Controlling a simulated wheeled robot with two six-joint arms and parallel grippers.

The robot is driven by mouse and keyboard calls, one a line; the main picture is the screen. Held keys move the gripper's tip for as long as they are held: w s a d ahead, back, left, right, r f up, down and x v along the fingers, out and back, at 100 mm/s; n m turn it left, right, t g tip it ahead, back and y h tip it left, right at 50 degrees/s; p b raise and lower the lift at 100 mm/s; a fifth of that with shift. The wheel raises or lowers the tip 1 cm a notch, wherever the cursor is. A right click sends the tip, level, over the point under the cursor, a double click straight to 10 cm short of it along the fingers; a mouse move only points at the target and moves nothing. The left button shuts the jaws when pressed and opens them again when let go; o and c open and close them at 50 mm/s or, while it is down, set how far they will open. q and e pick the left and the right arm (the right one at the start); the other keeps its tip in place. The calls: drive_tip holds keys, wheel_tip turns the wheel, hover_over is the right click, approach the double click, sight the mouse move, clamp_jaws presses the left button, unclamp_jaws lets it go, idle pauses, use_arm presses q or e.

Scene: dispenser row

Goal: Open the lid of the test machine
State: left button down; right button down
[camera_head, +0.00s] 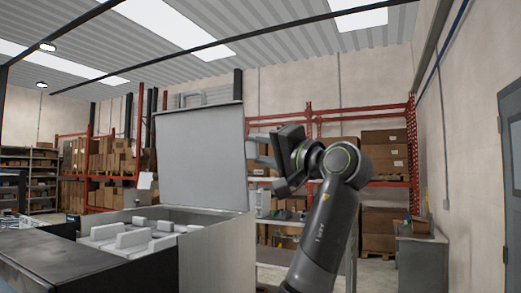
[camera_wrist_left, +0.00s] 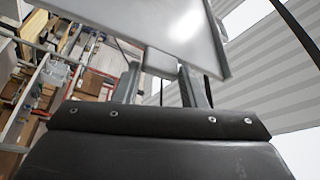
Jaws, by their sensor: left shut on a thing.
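The test machine (camera_head: 218,262) is a grey box with several white blocks inside. Its flat grey lid (camera_head: 200,155) stands up nearly upright above the back of the box, so the inside shows. My left gripper (camera_head: 260,150) is at the lid's right edge in the head view. In the left wrist view, its two fingers (camera_wrist_left: 163,88) are on either side of a small grey tab at the edge of the lid (camera_wrist_left: 165,25), and they are shut on it. My right gripper is in neither view.
A dark-topped counter (camera_head: 60,262) stands at the lower left beside the machine. Red racks with cardboard boxes (camera_head: 385,150) stand at the back. A grey cabinet (camera_head: 421,262) and a door (camera_head: 510,150) are at the right.

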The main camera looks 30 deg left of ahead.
use_arm(q)
drive_tip(key=shift+w+r, duration=0.1)
drive_tip(key=shift+w, duration=0.1)
idle(0.3)
drive_tip(key=c, duration=0.9)
unclamp_jaws()
drive_tip(key=shift+d, duration=0.1)
drive_tip(key=b+v, duration=0.7)
drive_tip(key=v, duration=1)
drive_tip(key=shift+d, duration=0.1)
